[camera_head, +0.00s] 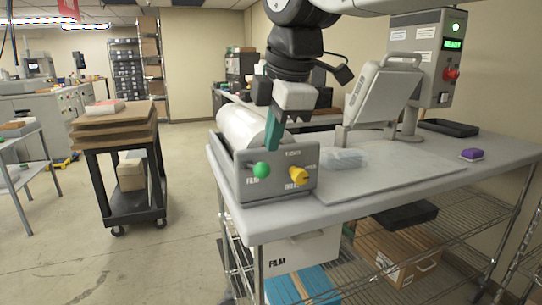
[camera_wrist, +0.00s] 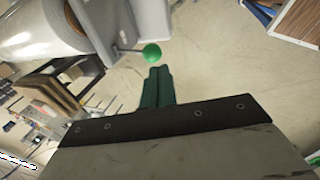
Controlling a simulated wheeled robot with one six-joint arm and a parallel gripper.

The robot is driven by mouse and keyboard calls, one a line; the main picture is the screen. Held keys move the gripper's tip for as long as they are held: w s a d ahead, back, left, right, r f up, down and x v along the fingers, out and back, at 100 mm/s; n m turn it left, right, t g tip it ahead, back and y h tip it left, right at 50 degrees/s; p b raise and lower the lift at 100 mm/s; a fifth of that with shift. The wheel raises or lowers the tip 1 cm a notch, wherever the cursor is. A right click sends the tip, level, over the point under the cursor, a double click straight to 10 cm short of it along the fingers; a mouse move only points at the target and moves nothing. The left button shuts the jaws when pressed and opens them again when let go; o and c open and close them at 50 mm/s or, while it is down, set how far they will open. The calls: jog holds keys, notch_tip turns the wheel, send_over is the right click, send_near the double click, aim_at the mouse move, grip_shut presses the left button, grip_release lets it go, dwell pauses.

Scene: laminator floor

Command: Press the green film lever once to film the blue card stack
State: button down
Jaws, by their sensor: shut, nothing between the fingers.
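The green film lever ends in a round green knob (camera_head: 261,170) on the front of a grey panel, above the printed word FILM. In the wrist view the green knob (camera_wrist: 152,52) sits on a thin rod just beyond my fingertips. My gripper (camera_head: 267,147) has green fingers that point down, shut and empty, just above the knob in the head view. A small gap shows between fingertips and knob in the wrist view (camera_wrist: 158,70). A pale bluish, see-through bundle (camera_head: 343,159) lies on the table; I cannot tell whether it is the blue card stack.
A yellow knob (camera_head: 298,175) sits right of the green one on the panel (camera_head: 240,188). A white film roll (camera_head: 240,125) lies behind. A tilted grey press head (camera_head: 383,92) stands farther right.

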jog(key=v, duration=0.8)
dwell(0.4)
jog(key=s+d+f+m+g+h, duration=0.1)
jog(key=s+d+f+m, duration=0.7)
jog(key=d+f+m, duration=0.3)
jog(key=s+d+f+m+g+h, duration=0.1)
jog(key=s+d+f+m, duration=0.8)
jog(key=d+f+m, duration=0.2)
notch_tip(320, 180, down, 4)
jog(key=shift+s+d+r, duration=0.15)
jog(key=shift+s+d, duration=0.05)
jog(key=shift+d, duration=0.95)
